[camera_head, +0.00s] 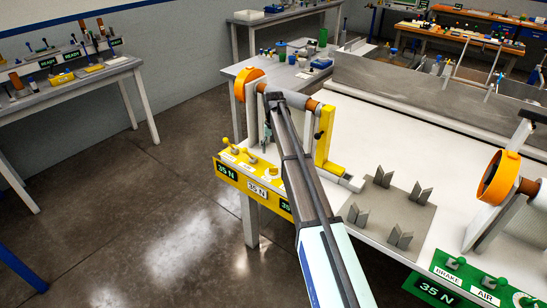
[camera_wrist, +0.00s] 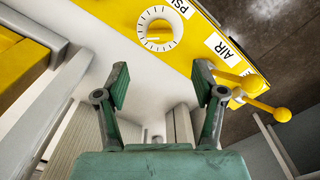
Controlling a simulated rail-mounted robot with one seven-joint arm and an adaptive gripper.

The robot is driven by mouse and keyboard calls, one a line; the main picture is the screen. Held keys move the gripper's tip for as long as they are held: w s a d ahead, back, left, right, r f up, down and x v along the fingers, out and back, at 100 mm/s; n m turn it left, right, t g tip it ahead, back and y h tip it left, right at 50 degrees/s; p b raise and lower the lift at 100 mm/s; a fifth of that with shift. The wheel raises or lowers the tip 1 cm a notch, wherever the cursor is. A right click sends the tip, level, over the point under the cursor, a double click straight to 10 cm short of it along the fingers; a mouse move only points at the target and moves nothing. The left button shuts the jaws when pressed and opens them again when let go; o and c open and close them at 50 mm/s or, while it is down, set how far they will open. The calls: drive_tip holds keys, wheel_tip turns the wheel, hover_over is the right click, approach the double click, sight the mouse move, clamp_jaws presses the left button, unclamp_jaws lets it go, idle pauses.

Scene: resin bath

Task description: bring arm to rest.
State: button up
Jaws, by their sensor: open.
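My gripper (camera_wrist: 161,84) is open in the wrist view, with its two green fingers apart and nothing between them. Below it is a white surface (camera_wrist: 120,50). A yellow panel (camera_wrist: 195,45) with a white dial (camera_wrist: 160,28) and PSI and AIR labels lies just past the fingertips. A yellow lever (camera_wrist: 255,90) is close to the right finger, and I cannot tell whether they touch. In the head view my arm (camera_head: 300,175) reaches over the left end of the white bench (camera_head: 400,120). My gripper (camera_head: 267,138) hangs there, small and partly hidden.
An orange wheel (camera_head: 247,84) on a spindle and a yellow upright (camera_head: 325,140) stand close to my arm. Grey V-shaped supports (camera_head: 383,177) sit on a plate to its right. A second orange wheel (camera_head: 498,177) and a green panel (camera_head: 470,278) are further right. Floor at left is clear.

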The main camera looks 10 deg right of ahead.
drive_tip(key=shift+r, duration=0.6)
